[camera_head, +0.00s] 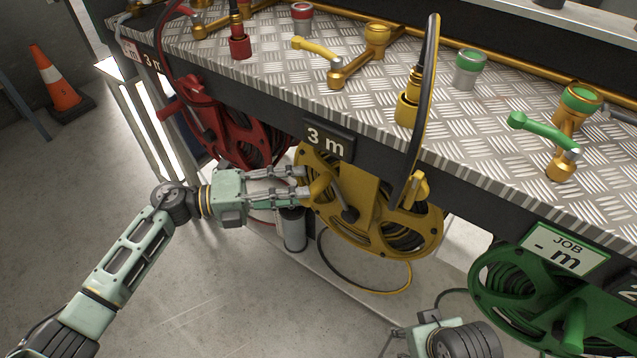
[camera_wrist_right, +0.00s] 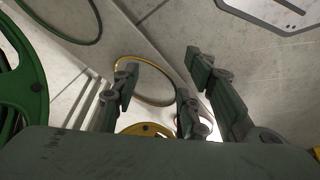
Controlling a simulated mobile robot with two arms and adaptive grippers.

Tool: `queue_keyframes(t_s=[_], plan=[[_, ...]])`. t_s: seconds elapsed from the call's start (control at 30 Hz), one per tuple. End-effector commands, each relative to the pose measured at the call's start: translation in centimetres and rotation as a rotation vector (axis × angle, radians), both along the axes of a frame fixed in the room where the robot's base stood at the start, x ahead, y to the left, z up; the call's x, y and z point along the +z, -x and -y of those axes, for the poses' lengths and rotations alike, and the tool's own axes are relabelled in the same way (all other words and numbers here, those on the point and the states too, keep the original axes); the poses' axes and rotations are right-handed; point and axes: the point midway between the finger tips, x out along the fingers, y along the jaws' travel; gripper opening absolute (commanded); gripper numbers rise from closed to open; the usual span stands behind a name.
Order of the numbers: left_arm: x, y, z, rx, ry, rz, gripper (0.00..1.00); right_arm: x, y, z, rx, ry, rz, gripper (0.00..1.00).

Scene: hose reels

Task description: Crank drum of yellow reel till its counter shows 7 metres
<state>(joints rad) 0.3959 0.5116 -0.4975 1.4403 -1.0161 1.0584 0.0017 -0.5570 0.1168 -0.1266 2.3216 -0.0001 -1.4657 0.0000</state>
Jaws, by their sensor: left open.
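The yellow reel (camera_head: 388,228) hangs under the edge of the metal bench, in the middle of the head view. Its counter (camera_head: 327,139) above it reads 3 m. A yellow crank handle (camera_head: 319,187) sticks out from the reel's left side. My left gripper (camera_head: 304,184) is open, with its fingers at the crank handle; I cannot tell whether they touch it. My right gripper (camera_head: 400,338) is low at the bottom of the head view. In the right wrist view its fingers (camera_wrist_right: 160,95) are spread and empty, with the yellow reel's rim (camera_wrist_right: 148,130) beyond them.
An orange cone (camera_head: 57,85) stands far left.

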Motion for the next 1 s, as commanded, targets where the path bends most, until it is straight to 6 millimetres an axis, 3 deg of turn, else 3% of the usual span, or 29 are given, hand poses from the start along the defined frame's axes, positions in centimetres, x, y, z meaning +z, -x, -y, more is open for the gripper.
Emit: queue_keyframes(t_s=[0.1, 0.3, 0.63, 1.0], plan=[[0.0, -0.3, 2.1, -0.001, 0.004, 0.001, 0.40, 0.2, 0.0, 0.0, 0.000, 0.000, 0.002, 0.40], [-0.1, -0.7, 4.3, 0.000, 0.003, 0.000, 0.40, 0.5, 0.0, 0.0, 0.000, 0.000, 0.004, 0.40], [-0.1, -0.8, 4.7, 0.001, 0.002, 0.000, 0.40, 0.7, 0.0, 0.0, -0.001, 0.000, 0.006, 0.40], [-0.1, -0.7, 4.7, 0.000, 0.002, 0.000, 0.09, 0.7, 0.0, 0.0, -0.001, 0.000, 0.006, 0.40]])
